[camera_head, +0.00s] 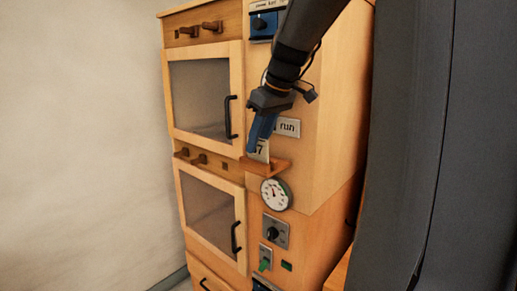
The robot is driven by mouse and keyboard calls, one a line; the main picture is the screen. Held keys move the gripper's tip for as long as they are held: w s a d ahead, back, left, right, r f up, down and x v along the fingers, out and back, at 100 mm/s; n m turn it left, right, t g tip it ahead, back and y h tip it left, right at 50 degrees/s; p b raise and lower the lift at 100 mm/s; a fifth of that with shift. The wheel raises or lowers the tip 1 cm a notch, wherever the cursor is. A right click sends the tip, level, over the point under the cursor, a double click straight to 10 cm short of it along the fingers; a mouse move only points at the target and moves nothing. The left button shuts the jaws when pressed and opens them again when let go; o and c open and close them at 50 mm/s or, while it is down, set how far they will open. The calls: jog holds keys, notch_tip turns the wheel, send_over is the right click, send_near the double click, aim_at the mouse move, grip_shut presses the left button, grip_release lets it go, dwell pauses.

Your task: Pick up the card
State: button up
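The card (263,150) is a small pale piece with a dark "7" on it. It stands upright, or nearly so, at a small wooden ledge (270,165) on the front of the wooden cabinet. My gripper (257,138) reaches down from above, with its blue fingers at the card's upper left. The fingers hide part of the card. I cannot tell whether they touch it or are closed on it.
The wooden cabinet (327,135) has two glazed doors with black handles, the upper door (203,98) and the lower door (212,215). A "run" sign (289,127) is right of my gripper. A round gauge (275,194) and a knob panel (275,231) are below the ledge.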

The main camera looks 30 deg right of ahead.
jog(key=shift+f, duration=0.25)
jog(key=shift+a, duration=0.1)
grip_shut()
jog(key=shift+r, duration=0.1)
